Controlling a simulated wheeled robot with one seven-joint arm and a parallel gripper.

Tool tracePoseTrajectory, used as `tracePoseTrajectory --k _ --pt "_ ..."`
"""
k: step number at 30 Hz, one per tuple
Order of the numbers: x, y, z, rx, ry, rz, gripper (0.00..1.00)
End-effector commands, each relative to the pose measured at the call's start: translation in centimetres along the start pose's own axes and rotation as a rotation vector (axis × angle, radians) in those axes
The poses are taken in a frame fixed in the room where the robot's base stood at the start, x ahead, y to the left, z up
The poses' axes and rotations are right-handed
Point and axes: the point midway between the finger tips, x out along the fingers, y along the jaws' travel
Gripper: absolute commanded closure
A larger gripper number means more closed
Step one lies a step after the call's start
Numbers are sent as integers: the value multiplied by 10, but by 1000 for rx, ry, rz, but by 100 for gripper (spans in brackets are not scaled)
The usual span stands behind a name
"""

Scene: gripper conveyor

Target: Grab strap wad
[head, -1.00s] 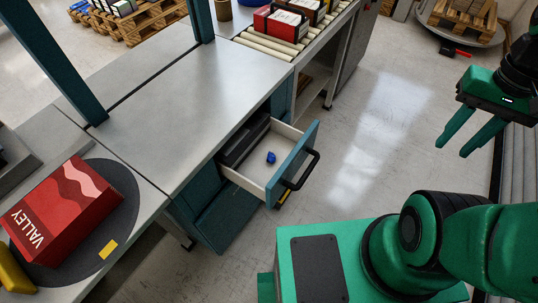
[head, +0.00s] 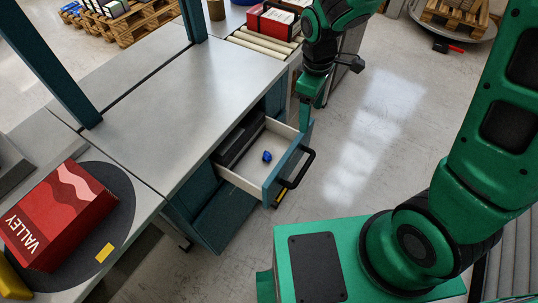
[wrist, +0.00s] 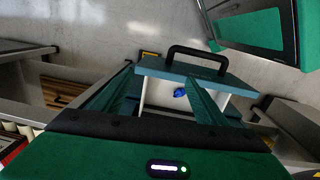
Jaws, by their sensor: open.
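The strap wad is a small blue crumpled lump (head: 267,156) on the white floor of the open drawer (head: 244,184), towards its front right. It also shows in the wrist view (wrist: 180,93), between my fingers in the picture. My gripper (head: 306,112) is above the drawer's far right corner in the head view, pointing down. In the wrist view my gripper (wrist: 158,92) has its two green fingers spread apart, with nothing between them at the tips. The wad appears beyond the fingertips and is not touched.
A dark tray (head: 240,142) lies in the drawer's back part. The drawer's black handle (head: 298,168) sticks out over the floor. A bare grey worktop (head: 190,95) is left of it. A red box (head: 62,215) stands on a dark disc. Red binders (head: 275,20) sit on rollers.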

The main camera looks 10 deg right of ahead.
Motion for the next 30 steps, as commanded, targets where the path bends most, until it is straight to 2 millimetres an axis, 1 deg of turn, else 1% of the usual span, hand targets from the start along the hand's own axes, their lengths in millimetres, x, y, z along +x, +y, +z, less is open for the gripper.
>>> tracePoseTrajectory --k 1,4,6,10,14,22,25,30 --pt "14 -14 -21 -91 0 -9 34" --pt "34 -38 -54 -244 16 -20 34" --pt "45 -52 -71 -326 25 -26 34" --pt "58 -71 -90 -421 37 -34 34" --pt "69 -78 -97 -458 40 -38 34" --pt "106 -79 -97 -457 39 -40 34" --pt "115 -79 -97 -456 40 -39 34" --pt "122 -79 -98 -455 41 -38 34"
